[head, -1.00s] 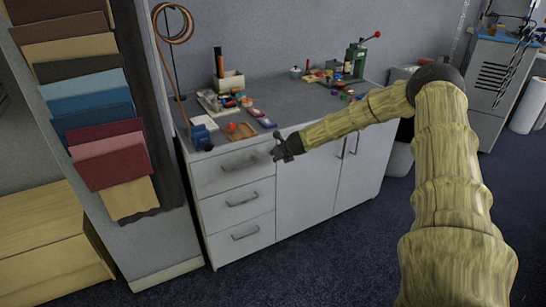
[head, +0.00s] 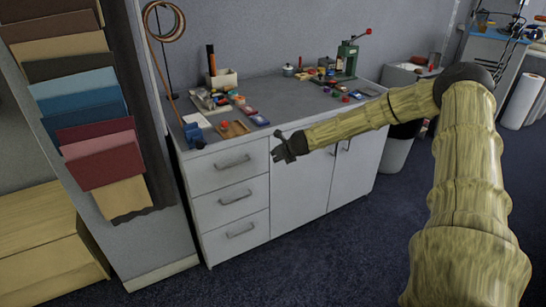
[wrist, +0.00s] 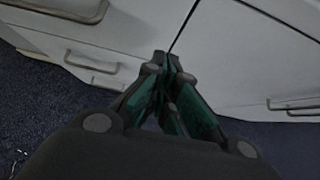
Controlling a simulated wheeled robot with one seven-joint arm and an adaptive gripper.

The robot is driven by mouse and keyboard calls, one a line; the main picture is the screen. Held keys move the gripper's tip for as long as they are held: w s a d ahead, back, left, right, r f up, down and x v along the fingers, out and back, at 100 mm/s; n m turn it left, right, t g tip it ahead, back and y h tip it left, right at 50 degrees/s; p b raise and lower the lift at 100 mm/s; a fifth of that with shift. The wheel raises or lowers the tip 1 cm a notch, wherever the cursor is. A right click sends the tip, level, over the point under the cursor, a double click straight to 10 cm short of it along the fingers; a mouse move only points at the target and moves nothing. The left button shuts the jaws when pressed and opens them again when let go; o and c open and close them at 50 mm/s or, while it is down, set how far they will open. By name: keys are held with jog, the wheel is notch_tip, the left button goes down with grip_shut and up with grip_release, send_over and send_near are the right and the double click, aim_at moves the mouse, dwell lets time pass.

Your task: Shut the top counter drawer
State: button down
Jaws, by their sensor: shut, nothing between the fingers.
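The top counter drawer (head: 229,166) is at the upper left of the white counter in the head view, with a bar handle on its front. Its front looks about flush with the two drawers below; a small gap cannot be ruled out. My gripper (head: 281,152) is just right of that drawer's front, before the upper part of the cabinet door. Whether it touches the counter cannot be told. The wrist view shows my gripper (wrist: 166,68) with its fingers together and empty, over white fronts with bar handles. Which fronts these are is unclear.
The grey countertop (head: 285,105) carries small tools, trays and a green press (head: 346,58). Fabric samples (head: 95,125) hang on a panel at left. A pale bin (head: 397,153) stands right of the counter. Dark carpet in front is clear.

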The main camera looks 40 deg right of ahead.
jog(key=v, duration=0.6)
jog(key=shift+s+p, duration=0.2)
jog(key=shift+p, duration=0.2)
jog(key=s+a+f+n+g+p, duration=0.2)
jog(key=s+a+f+n, duration=0.7)
jog(key=a, duration=0.3)
jog(key=s+a+f+n+g+p, duration=0.2)
jog(key=s+a+f+n+g, duration=0.1)
jog(key=s+a+f+n, duration=0.65)
jog(key=s+a+n+g+p, duration=0.1)
jog(key=s+a+n, duration=0.4)
jog(key=s, duration=0.4)
jog(key=s+a+f+n+g+p, duration=0.1)
jog(key=s+a+n+g, duration=0.1)
jog(key=s+a+n, duration=0.2)
jog(key=s+a+f+n+g+y, duration=0.1)
jog(key=s+a+n, duration=0.4)
jog(key=s+n, duration=0.4)
jog(key=s, duration=0.7)
jog(key=shift+a+p, duration=0.3)
jog(key=shift+p, duration=0.1)
jog(key=shift+f, duration=0.15)
